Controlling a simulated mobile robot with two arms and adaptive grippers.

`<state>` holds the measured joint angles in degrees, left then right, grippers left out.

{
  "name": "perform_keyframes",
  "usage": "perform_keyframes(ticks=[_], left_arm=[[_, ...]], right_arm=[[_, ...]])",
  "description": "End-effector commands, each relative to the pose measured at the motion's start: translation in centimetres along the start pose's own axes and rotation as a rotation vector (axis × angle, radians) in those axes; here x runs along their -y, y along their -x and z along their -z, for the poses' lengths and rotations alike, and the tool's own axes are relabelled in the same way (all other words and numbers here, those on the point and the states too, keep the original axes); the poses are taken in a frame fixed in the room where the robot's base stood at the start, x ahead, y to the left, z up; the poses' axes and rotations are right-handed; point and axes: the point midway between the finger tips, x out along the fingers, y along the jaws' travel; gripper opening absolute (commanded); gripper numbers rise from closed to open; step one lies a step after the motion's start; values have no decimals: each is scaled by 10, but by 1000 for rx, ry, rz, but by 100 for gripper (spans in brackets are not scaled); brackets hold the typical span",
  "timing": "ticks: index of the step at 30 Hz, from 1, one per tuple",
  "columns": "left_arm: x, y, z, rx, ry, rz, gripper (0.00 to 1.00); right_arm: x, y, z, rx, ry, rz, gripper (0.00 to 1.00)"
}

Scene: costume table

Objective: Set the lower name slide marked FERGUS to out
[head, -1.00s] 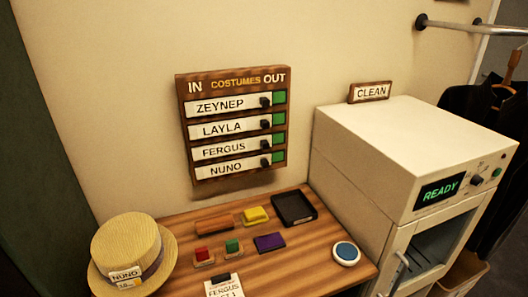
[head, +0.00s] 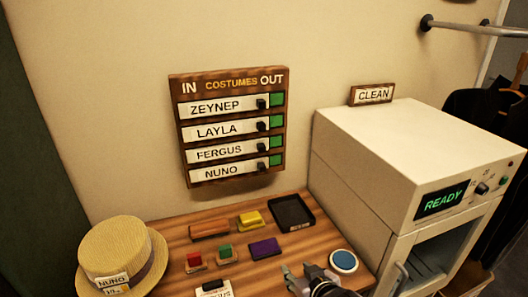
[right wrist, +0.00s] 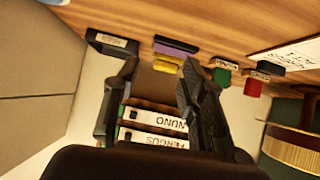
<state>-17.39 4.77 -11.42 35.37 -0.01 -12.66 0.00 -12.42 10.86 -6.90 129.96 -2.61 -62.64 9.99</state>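The wooden IN/OUT board (head: 228,82) hangs on the wall with several name slides. The FERGUS slide (head: 222,152) is third down, its black knob (head: 262,147) near its right end. A green patch (head: 276,141) shows to the right of it, under OUT, so the slide sits toward IN. The slide also shows upside down in the right wrist view (right wrist: 165,141), beyond the NUNO slide (right wrist: 160,119). My right gripper (head: 298,270) is low over the table's front, below and apart from the board. In the right wrist view (right wrist: 160,75) its fingers are spread and empty.
The wooden table (head: 182,234) holds a black tray (head: 291,213), a yellow block (head: 250,219), a purple block (head: 265,248), red and green stamps, and a blue round pad (head: 343,261). A straw hat (head: 120,250) is left; a white READY cabinet (head: 385,150) stands right.

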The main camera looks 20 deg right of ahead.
Motion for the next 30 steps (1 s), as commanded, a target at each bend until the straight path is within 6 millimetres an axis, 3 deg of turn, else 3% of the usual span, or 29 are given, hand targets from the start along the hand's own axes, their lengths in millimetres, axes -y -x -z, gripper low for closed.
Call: perform_keyframes(ticks=[1, 6, 9, 12, 15, 20, 30], left_arm=[[-2, 0, 2, -3, 0, -2, 40], [-5, 0, 6, -10, 0, -5, 40], [-5, 0, 8, -12, 0, -6, 40], [-5, 0, 8, -12, 0, -6, 40], [-5, 1, 8, -12, 0, -6, 40], [-4, 6, 8, -12, 0, -5, 40], [-3, 20, 8, -9, 1, -4, 40]], right_arm=[[-4, -8, 27, -75, -6, -5, 38], [-15, -21, 114, -322, -32, -8, 38], [-21, -20, 163, -461, -45, -1, 38], [-25, -17, 199, -565, -52, 8, 38], [-27, -16, 217, -614, -55, 13, 38], [-28, -27, 230, -624, -57, 15, 38], [-27, -80, 268, -620, -56, 15, 38]])
